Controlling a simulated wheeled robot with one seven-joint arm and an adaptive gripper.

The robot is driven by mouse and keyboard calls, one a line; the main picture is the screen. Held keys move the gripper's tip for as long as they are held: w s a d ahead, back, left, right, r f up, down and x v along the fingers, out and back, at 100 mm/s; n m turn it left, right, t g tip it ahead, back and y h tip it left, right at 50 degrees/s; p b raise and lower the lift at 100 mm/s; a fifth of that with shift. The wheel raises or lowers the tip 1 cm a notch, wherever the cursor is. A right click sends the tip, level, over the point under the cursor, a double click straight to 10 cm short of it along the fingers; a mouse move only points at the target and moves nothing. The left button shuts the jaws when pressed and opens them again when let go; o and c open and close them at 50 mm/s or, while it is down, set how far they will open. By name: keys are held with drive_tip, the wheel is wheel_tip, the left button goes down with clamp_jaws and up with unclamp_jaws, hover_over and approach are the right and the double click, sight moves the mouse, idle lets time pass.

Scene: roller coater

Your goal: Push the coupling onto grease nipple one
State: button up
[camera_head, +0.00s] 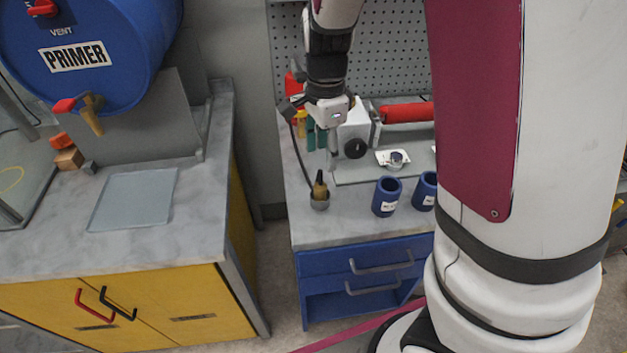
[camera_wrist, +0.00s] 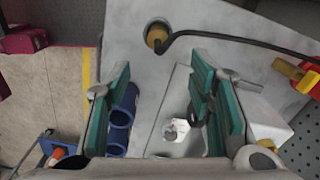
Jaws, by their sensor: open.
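My gripper (camera_head: 322,143) hangs above the left part of the grey worktop, empty. Its teal fingers stand wide apart in the wrist view (camera_wrist: 160,78). The brass-coloured coupling (camera_head: 320,186) stands upright in a small grey round holder (camera_head: 320,203) below my gripper, with a black hose (camera_head: 301,163) attached. In the wrist view the coupling (camera_wrist: 157,38) is beyond the fingertips, apart from them, with the hose bending off to the right. The white roller machine (camera_head: 357,128) with its black knob is behind and to the right. I cannot make out grease nipple one in either view.
Two blue labelled cups (camera_head: 386,197) (camera_head: 425,190) stand right of the holder. A small pale tray piece (camera_head: 393,158) lies on the plate before the red roller (camera_head: 405,113). A pegboard (camera_head: 388,50) closes the back. The worktop's front left is clear.

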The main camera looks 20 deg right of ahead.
hover_over(322, 184)
wheel_tip(322, 184, down, 4)
drive_tip(key=shift+w+d+f, duration=0.1)
drive_tip(key=shift+w+f, duration=0.05)
drive_tip(key=shift+f, duration=0.1)
drive_tip(key=shift+s+f+b, duration=0.2)
drive_tip(key=shift+f+b, duration=0.1)
drive_tip(key=shift+f, duration=2.65)
clamp_jaws()
